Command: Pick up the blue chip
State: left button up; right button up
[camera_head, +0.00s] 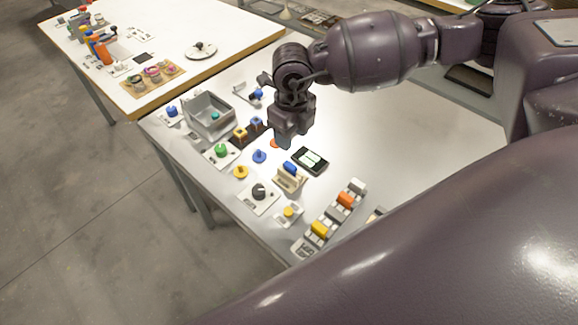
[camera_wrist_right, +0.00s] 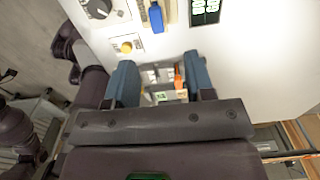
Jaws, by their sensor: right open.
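A blue piece (camera_head: 291,167) sits upright in a beige holder (camera_head: 289,182) on the white table; it also shows at the top of the right wrist view (camera_wrist_right: 156,18). A second blue piece, a round knobbed disc (camera_head: 260,156), lies to its left in the head view. I cannot tell for certain which one is the chip. My right gripper (camera_head: 283,141) hangs above the table, pointing down. In the right wrist view its two blue-grey fingers (camera_wrist_right: 160,88) are apart with nothing held between them.
A rack with white, orange and yellow blocks (camera_head: 357,186) stands at the table's near side. A black display (camera_head: 311,160), a dial box (camera_head: 259,195), a yellow disc (camera_head: 240,172) and a grey bin (camera_head: 209,130) are close by. The table's right part is clear.

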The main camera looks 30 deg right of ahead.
send_over(290, 165)
jog(key=f, duration=0.5)
jog(key=shift+w+d+f, duration=0.15)
jog(key=shift+d+f, duration=0.05)
jog(key=shift+f, duration=0.1)
jog(key=f, duration=0.5)
jog(key=shift+a, duration=0.2)
jog(key=shift+r, duration=0.1)
jog(key=shift+c, duration=0.2)
grip_shut()
